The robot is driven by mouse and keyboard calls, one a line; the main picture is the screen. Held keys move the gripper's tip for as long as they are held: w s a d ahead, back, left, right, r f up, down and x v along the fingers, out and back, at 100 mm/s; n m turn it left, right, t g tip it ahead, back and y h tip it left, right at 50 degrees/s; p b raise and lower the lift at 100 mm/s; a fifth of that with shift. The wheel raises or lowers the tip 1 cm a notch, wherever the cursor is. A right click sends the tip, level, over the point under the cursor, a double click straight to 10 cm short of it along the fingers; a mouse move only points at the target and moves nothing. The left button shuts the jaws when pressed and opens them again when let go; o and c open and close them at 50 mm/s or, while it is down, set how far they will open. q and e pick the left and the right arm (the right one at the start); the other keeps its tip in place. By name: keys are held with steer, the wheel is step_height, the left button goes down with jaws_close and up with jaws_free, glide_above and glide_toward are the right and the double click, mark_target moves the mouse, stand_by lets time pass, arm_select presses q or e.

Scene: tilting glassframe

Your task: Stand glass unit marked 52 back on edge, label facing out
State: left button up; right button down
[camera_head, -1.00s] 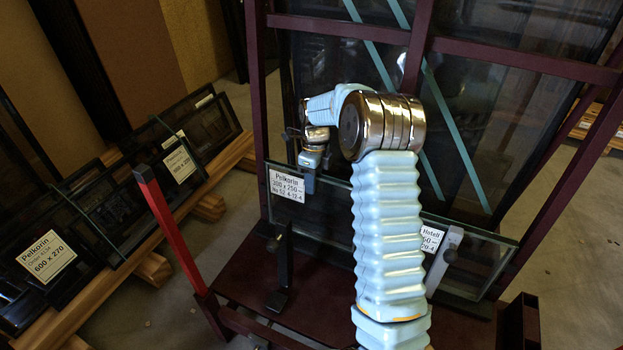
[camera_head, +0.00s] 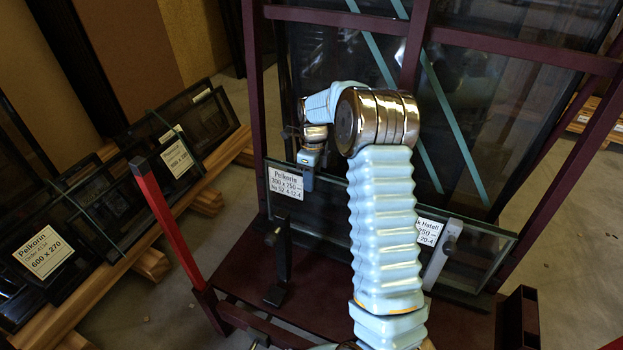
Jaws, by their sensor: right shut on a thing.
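The glass unit marked 52 (camera_head: 330,205) is a low, wide pane with a greenish edge, in the middle of the head view. It leans back in the dark red rack (camera_head: 252,75). Its white label, "Pelkorin 300 x 250 No 52" (camera_head: 286,183), faces me at its upper left. My right gripper (camera_head: 307,172) is shut on the unit's top edge, just right of that label. My right arm hides the unit's middle and part of a second label (camera_head: 428,231) reading "Hotell". My left gripper is out of view.
A black upright stop (camera_head: 283,255) and a grey stop (camera_head: 441,252) stand in front of the unit. A red post (camera_head: 166,220) rises at the rack's front left. Other labelled units (camera_head: 43,252) lean on timbers at left. Large panes with teal strips stand behind.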

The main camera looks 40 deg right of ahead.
steer(key=shift+f, duration=0.3)
stand_by(0.5)
steer(key=c, duration=0.9)
jaws_free()
steer(key=shift+o, duration=0.4)
steer(key=shift+f, duration=0.15)
steer(key=shift+w+d+r+p, duration=0.1)
steer(key=shift+d+r+p, duration=0.05)
steer(key=shift+r+p, duration=1.25)
steer(key=shift+d+r+p, duration=0.1)
steer(key=shift+r+p, duration=0.9)
steer(key=shift+r, duration=0.75)
